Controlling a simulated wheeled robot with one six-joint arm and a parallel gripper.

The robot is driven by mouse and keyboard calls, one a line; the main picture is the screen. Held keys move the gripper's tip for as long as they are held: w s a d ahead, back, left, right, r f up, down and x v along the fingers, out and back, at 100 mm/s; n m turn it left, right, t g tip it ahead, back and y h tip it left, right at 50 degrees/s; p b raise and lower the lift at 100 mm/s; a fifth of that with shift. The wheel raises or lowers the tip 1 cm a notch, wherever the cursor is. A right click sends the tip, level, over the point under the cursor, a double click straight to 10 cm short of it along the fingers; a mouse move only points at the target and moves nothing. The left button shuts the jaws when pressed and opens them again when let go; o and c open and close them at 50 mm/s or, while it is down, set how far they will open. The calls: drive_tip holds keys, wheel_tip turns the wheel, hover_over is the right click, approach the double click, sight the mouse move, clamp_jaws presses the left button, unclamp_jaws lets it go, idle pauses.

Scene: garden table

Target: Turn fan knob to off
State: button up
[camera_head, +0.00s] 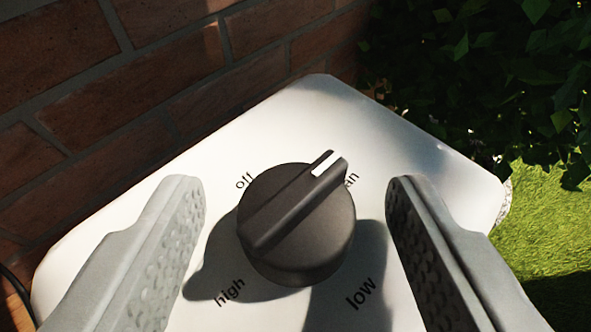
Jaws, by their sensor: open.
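The black fan knob (297,226) stands on a white panel (330,115) in the middle of the view. Its raised grip bar runs from lower left to upper right. The white pointer mark on the bar is at the upper right, by the partly hidden label ending in "an". The label "off" (244,180) is at the knob's upper left, "high" at lower left and "low" at lower right. My gripper (296,190) is open, one grey finger on each side of the knob. Both fingers show a gap to the knob.
A brick wall (130,75) runs behind the panel at the left. Dark leafy plants (470,70) and green grass (550,235) lie to the right. A dark cable (17,288) shows at the lower left edge.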

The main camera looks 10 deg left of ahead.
drive_tip(key=shift+w, duration=0.15)
drive_tip(key=c, duration=1)
drive_tip(key=shift+d+f, duration=0.1)
